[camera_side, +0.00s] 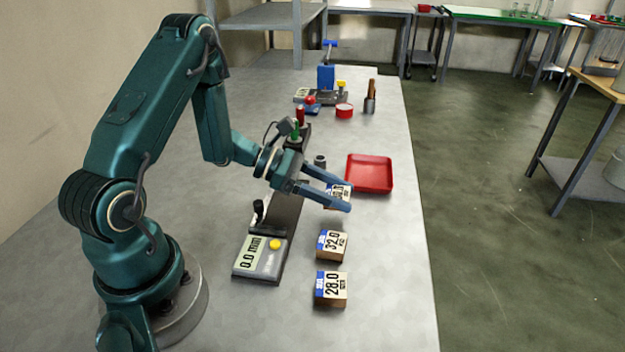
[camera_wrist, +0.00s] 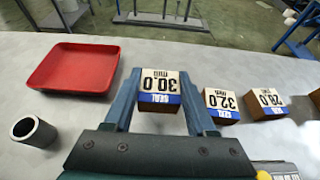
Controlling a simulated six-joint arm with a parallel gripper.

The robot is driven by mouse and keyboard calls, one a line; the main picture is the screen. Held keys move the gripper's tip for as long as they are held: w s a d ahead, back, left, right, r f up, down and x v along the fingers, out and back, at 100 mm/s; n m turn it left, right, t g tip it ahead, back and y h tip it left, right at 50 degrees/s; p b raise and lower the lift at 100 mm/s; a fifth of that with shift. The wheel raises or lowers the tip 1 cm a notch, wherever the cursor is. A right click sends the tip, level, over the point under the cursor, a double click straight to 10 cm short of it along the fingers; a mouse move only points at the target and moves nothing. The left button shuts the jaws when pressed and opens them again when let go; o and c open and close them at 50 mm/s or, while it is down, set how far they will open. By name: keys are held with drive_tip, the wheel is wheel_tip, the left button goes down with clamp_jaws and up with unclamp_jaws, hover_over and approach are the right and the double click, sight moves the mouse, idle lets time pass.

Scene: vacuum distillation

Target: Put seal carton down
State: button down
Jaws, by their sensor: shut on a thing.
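My gripper (camera_side: 345,195) is shut on a seal carton (camera_side: 337,192), with one finger on each side of it. In the wrist view the held seal carton (camera_wrist: 159,88) shows a white and blue label reading "30.0 mm SEAL" upside down, between the fingers of my gripper (camera_wrist: 158,78). It looks level. I cannot tell whether its underside touches the table. In the side view the fingers partly hide it. The 32.0 carton (camera_side: 332,245) and the 28.0 carton (camera_side: 330,289) stand in a row with it, nearer the side camera.
A red tray (camera_side: 369,174) lies just beyond the held carton. A small dark ring-shaped part (camera_wrist: 33,131) stands near the tray. A gauge reading "0.0 mm" (camera_side: 260,258) lies left of the cartons. Tools stand farther back. The table's right edge is near the row.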

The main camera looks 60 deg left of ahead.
drive_tip(key=s+a+r, duration=0.6)
drive_tip(key=a+r, duration=0.1)
drive_tip(key=a, duration=0.2)
drive_tip(key=w+a+n+t+y, duration=0.2)
drive_tip(key=w+a+n+y, duration=0.1)
drive_tip(key=w+a, duration=0.25)
drive_tip(key=shift+n+t+y, duration=0.4)
drive_tip(key=shift+n+y, duration=0.4)
drive_tip(key=w, duration=0.5)
drive_tip(key=w+r, duration=0.1)
drive_tip(key=w, duration=0.1)
drive_tip(key=shift+w+d, duration=0.25)
drive_tip(key=shift+d, duration=0.15)
approach(389, 171)
drive_tip(key=w+r, duration=0.1)
drive_tip(key=w+d+r, duration=0.1)
drive_tip(key=w+r, duration=0.1)
drive_tip(key=shift+w+d+f, duration=0.3)
drive_tip(key=shift+d, duration=0.1)
drive_tip(key=shift+f, duration=1.95)
